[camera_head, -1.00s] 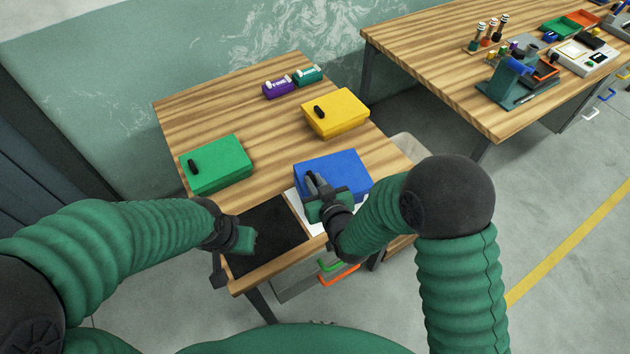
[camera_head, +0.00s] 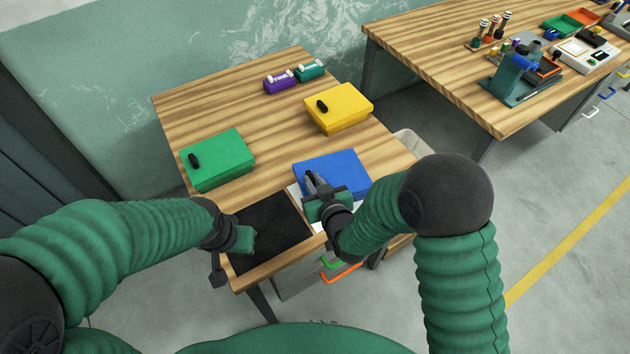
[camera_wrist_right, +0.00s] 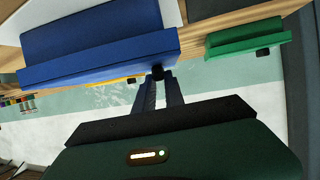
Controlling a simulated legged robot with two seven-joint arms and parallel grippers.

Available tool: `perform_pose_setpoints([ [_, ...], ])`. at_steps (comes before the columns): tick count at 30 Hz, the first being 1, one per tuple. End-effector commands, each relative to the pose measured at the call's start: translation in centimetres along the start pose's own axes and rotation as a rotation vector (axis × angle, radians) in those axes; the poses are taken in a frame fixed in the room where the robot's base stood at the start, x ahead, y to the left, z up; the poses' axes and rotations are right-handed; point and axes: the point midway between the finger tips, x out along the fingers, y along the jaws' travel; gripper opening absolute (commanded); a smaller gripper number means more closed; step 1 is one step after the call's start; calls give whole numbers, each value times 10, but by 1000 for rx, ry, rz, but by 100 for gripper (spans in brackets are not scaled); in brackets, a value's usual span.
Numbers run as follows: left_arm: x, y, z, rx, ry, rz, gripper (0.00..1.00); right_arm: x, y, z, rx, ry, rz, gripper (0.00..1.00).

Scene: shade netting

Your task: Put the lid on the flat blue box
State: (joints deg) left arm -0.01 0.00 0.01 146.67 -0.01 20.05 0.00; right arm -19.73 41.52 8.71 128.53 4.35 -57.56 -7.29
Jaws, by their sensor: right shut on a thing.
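The flat blue box (camera_head: 345,172) stands on the near right part of the table, on a white sheet. In the right wrist view its blue body (camera_wrist_right: 90,25) shows beside the wider blue lid (camera_wrist_right: 100,60). The lid lines up with the body; I cannot tell whether it touches all round. My right gripper (camera_head: 313,184) is over the box's near left side. In the wrist view the right gripper (camera_wrist_right: 158,85) is shut on the lid's black handle (camera_wrist_right: 158,72). My left gripper (camera_head: 243,238) is over the black mat; its finger gap is hidden.
A green box (camera_head: 222,165) and a yellow box (camera_head: 345,112), each with a black handle, stand on the table. A purple item (camera_head: 279,84) and a teal item (camera_head: 310,71) are at the back. The black mat (camera_head: 275,225) lies near the front edge. Bare wood is between the boxes.

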Motion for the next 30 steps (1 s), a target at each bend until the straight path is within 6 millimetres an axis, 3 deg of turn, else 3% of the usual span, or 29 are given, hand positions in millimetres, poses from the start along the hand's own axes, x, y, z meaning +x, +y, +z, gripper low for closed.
perform_pose_setpoints([
  [14, 2, 0, 0, 0, 0, 0, 0, 0, 0, 2, 1, 0, 0, 0],
  [15, 2, 0, 0, 0, 0, 0, 0, 1, 0, 2, 0, 0, 0, 15],
  [21, 2, 0, 0, 0, 0, 0, 0, 1, 0, 2, 0, 0, 0, 39],
  [30, 2, 0, 0, 0, 0, 0, 0, -1, 0, 2, 0, -1, 0, 39],
])
